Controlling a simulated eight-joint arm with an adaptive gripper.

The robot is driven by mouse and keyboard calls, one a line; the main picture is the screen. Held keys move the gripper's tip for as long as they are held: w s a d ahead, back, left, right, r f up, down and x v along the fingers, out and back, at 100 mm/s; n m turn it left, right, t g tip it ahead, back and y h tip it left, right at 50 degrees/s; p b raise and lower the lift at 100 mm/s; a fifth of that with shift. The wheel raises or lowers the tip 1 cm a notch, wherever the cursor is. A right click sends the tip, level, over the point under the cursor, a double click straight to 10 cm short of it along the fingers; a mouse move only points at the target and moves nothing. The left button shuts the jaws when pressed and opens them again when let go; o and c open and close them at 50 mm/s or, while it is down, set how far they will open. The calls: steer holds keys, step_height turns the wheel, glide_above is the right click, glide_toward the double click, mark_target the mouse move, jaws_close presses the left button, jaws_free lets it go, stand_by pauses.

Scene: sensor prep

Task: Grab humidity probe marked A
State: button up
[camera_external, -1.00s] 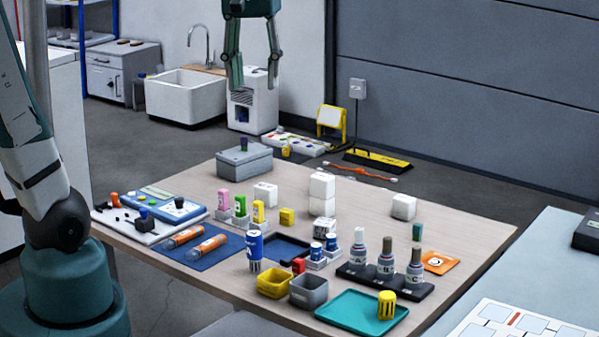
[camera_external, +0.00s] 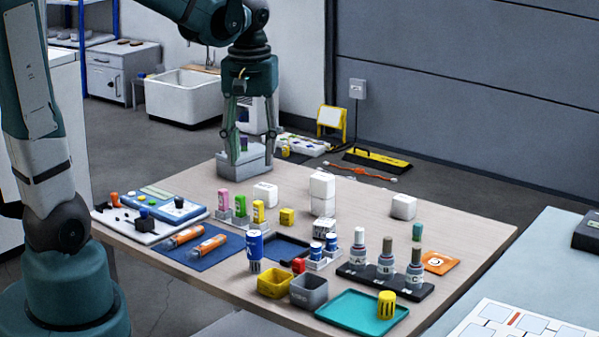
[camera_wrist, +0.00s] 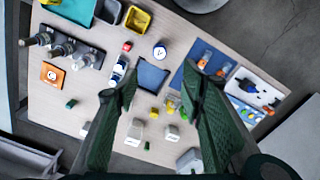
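The humidity probe marked A (camera_external: 359,246) is a grey bottle-like probe with a light cap. It stands upright at the left end of a black rack (camera_external: 352,274), beside probes B (camera_external: 385,258) and C (camera_external: 414,268). In the wrist view, the probe nearest the blue-and-white vials (camera_wrist: 86,60) appears to be A, though its letter is unreadable there. My gripper (camera_external: 252,150) is open and empty at the table's far left, in front of or over a grey box (camera_external: 236,163); its exact height is unclear. In the wrist view, its spread fingers (camera_wrist: 160,78) are well apart from the probes.
A teal tray (camera_external: 345,312) and yellow (camera_external: 275,285) and grey bins (camera_external: 308,292) lie in front of the rack. Blue-and-white vials (camera_external: 316,250) stand left of A. White blocks (camera_external: 322,186) are stacked behind. The table's right rear is mostly clear.

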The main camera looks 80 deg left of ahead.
mark_target(252, 236)
step_height(252, 236, down, 18)
steer(key=shift+r, duration=0.1)
stand_by(0.5)
steer(key=shift+f+b, duration=0.4)
steer(key=shift+f, duration=0.9)
steer(key=shift+f, duration=0.15)
steer(key=shift+w+f+b, duration=0.1)
steer(key=shift+f+b, duration=0.9)
steer(key=shift+f, duration=1.45)
steer(key=shift+c, duration=0.4)
steer(key=c, duration=1)
